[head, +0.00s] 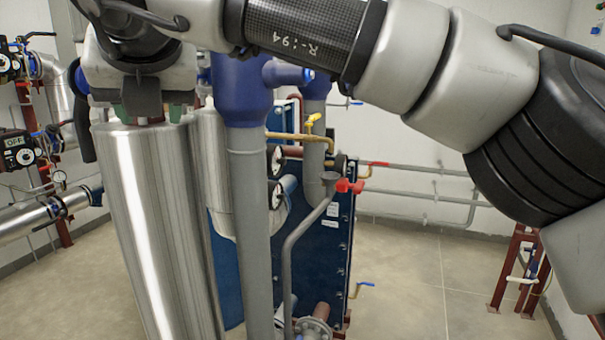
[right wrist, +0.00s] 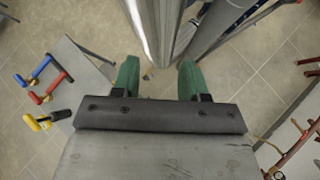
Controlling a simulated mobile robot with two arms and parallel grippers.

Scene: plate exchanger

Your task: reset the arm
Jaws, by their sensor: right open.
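My right arm comes in from the right and crosses the top of the head view. Its gripper (head: 148,112) is at the upper left, in front of or over the top of a shiny steel-clad pipe (head: 150,230); I cannot tell the gap. In the right wrist view the two green fingers of my right gripper (right wrist: 159,78) stand apart with nothing held between them. The steel-clad pipe (right wrist: 152,28) shows just beyond them. My left gripper is not in view.
A grey pipe with a blue top (head: 246,170) stands close to the right arm. Behind it is the blue plate exchanger (head: 318,250) with gauges and red and yellow valve handles. Red stands (head: 515,265) are at right. Tiled floor (head: 410,285) is clear between.

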